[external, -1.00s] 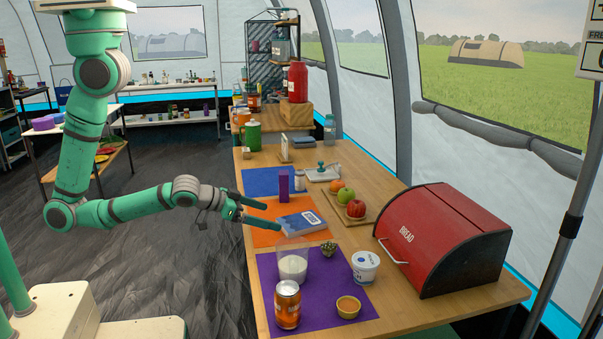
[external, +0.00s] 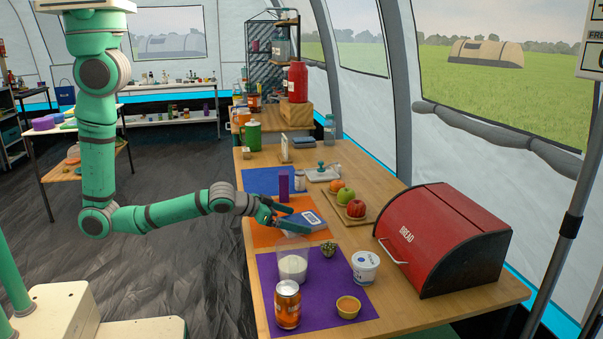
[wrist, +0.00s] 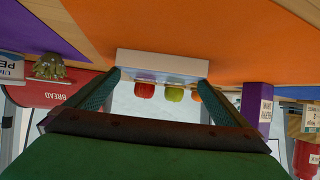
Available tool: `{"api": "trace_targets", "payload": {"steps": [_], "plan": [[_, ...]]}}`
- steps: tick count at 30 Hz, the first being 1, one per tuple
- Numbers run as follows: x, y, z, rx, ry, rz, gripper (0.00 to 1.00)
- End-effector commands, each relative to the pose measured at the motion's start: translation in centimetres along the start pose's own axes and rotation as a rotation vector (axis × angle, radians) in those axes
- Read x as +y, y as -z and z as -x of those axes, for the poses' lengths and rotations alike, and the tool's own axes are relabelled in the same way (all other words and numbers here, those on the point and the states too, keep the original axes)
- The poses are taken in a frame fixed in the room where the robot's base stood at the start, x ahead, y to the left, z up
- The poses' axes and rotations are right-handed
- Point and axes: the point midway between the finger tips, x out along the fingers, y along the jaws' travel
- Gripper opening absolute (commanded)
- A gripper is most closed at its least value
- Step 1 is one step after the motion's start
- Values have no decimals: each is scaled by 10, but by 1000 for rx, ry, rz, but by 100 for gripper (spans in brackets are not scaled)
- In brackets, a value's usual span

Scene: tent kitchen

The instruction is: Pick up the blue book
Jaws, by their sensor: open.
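The blue book (external: 309,219) lies on the orange mat (external: 260,236) on the wooden counter, its cover and pale label facing up. My gripper (external: 288,218) is open at the book's left edge, one finger on either side of it. In the wrist view, the pale edge of the book (wrist: 162,65) spans the space between my open fingertips (wrist: 160,77). Whether the fingers touch the book is hard to tell.
A purple box (external: 284,183) stands just behind the book. A glass (external: 292,266), a small plant (external: 328,248) and an orange can (external: 287,304) stand in front. Fruit on a board (external: 364,217) and a red bread box (external: 445,240) are to the right.

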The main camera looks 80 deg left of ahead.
Motion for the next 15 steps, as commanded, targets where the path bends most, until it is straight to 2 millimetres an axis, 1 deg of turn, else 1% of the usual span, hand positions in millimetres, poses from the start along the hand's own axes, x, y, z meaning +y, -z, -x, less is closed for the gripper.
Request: {"api": "trace_targets", "payload": {"steps": [1, 4, 11, 12, 13, 14, 15], "plan": [[0, 0, -6, 0, 0, 0, 100], [0, 0, -12, -1, 0, 0, 100], [0, 0, -13, -1, 0, 1, 100], [0, 0, -13, -1, 0, 1, 95], [0, 0, -13, -1, 0, 1, 88], [0, 0, -13, -1, 0, 1, 81], [0, 0, -13, -1, 0, 1, 71]]}}
